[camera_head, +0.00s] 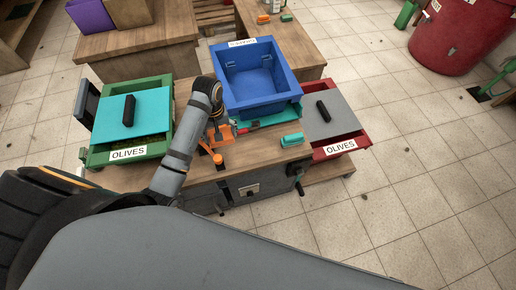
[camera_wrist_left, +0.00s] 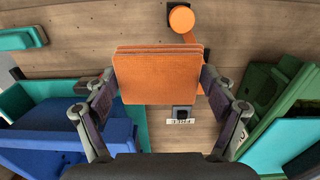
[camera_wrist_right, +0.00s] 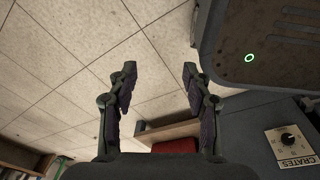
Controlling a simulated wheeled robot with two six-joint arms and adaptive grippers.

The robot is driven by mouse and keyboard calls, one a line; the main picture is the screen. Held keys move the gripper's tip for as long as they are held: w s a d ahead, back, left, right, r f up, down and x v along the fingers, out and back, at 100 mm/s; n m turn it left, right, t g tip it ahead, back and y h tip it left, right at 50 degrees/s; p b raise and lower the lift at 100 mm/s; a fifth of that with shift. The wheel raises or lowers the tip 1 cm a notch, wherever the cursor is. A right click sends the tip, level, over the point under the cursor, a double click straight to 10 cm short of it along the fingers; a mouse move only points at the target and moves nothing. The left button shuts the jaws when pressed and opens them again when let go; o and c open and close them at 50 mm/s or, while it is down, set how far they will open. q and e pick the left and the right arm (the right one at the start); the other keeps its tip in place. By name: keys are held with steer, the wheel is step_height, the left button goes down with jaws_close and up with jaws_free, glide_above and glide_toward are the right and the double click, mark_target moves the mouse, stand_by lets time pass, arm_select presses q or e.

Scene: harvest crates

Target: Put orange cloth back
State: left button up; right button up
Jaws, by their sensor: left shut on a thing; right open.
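The orange cloth (camera_wrist_left: 156,78) is a folded, layered pad. My left gripper (camera_wrist_left: 158,90) is shut on it, with one finger on each side, in the left wrist view. In the head view the left gripper (camera_head: 220,128) is over the wooden table, just left of the blue crate (camera_head: 278,108), and partly hides the cloth (camera_head: 227,137). Whether the cloth touches the table is hard to tell. My right gripper (camera_wrist_right: 157,85) is open and empty in its wrist view, with tiled floor behind it; it is hidden in the head view.
A round orange knob (camera_head: 217,158) stands near the table's front edge. A teal block (camera_head: 291,140) lies right of the cloth. A green crate (camera_head: 160,143) with a teal lid is left; a red crate (camera_head: 360,139) with a grey lid is right. A teal tray (camera_head: 298,109) lies under the blue crate.

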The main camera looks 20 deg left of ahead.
arm_select(q)
steer(key=shift+s+d+r, duration=0.1)
steer(key=shift+s+r, duration=0.05)
steer(key=shift+w+d+f, duration=0.35)
steer(key=shift+d, duration=0.2)
steer(key=w+d+f, duration=0.1)
steer(key=d+f, duration=0.1)
steer(key=d, duration=0.1)
steer(key=w+d+f, duration=0.2)
steer(key=d+f, duration=0.1)
steer(key=w+d+f+b, duration=0.1)
steer(key=w+d+f, duration=0.1)
steer(key=d, duration=0.1)
steer(key=shift+w+d+f, duration=0.1)
steer(key=shift+d+f, duration=0.15)
steer(key=shift+d, duration=0.15)
steer(key=shift+w+d+f, duration=0.15)
steer(key=shift+d+f, duration=0.05)
steer(key=shift+f, duration=0.15)
steer(key=f, duration=0.1)
steer(key=d+f, duration=0.1)
steer(key=shift+w+f, duration=0.2)
steer(key=shift+f, duration=0.7)
arm_select(e)
steer(key=shift+s+d+f, duration=0.35)
steer(key=shift+s+f, duration=0.15)
steer(key=shift+s, duration=0.1)
